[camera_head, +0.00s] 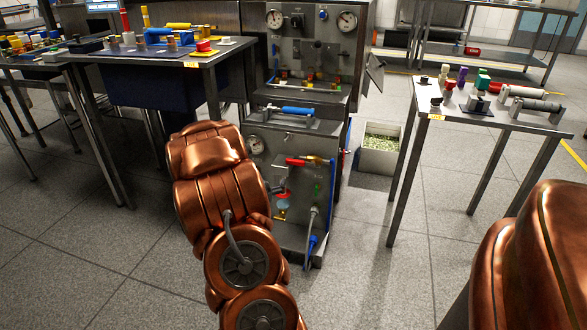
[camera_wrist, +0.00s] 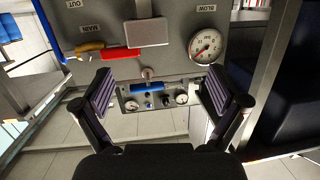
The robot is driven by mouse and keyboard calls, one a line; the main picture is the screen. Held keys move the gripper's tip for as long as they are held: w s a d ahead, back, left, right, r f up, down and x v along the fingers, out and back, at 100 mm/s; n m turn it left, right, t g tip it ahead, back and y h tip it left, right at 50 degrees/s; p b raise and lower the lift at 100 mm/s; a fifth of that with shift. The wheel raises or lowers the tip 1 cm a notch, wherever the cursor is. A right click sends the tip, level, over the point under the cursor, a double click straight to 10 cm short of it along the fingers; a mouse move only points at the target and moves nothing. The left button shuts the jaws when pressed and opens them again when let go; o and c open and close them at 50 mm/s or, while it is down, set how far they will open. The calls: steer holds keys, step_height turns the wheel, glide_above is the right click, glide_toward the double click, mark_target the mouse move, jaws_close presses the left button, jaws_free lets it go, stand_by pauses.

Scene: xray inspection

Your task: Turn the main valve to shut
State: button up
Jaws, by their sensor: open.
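The main valve has a red lever handle (camera_head: 297,161) and a brass body (camera_head: 318,159) on the front panel of the lower steel cabinet. In the wrist view the red handle (camera_wrist: 121,53) lies roughly level, with the brass body (camera_wrist: 88,47) at its left and the MAIN label (camera_wrist: 90,28) close by. My gripper (camera_wrist: 160,97) is open and empty, its fingers spread wide before the panel. The red handle lies beyond the fingertips, towards the left finger, with no contact seen. In the head view my copper arm hides most of the gripper.
A pressure gauge (camera_wrist: 206,46) and a grey block (camera_wrist: 145,32) are near the handle. A blue handle (camera_head: 297,110) lies on the cabinet's ledge. Tables stand at left (camera_head: 225,47) and right (camera_head: 490,118). A bin (camera_head: 380,140) sits right of the cabinet. Open floor lies in front.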

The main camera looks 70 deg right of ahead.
mark_target(295, 162)
steer(key=shift+s+d+r+m+g+h+b, duration=0.15)
steer(key=shift+s+d+g+h+b, duration=0.4)
steer(key=shift+d, duration=1.3)
steer(key=shift+s+d+r+m+h+b, duration=0.1)
steer(key=shift+s+d+h+b, duration=0.15)
steer(key=shift+s+d+b, duration=1.1)
steer(key=shift+s+d+r+m+g+h+p, duration=0.15)
steer(key=shift+s+d+g+h, duration=0.2)
steer(key=shift+d, duration=1.95)
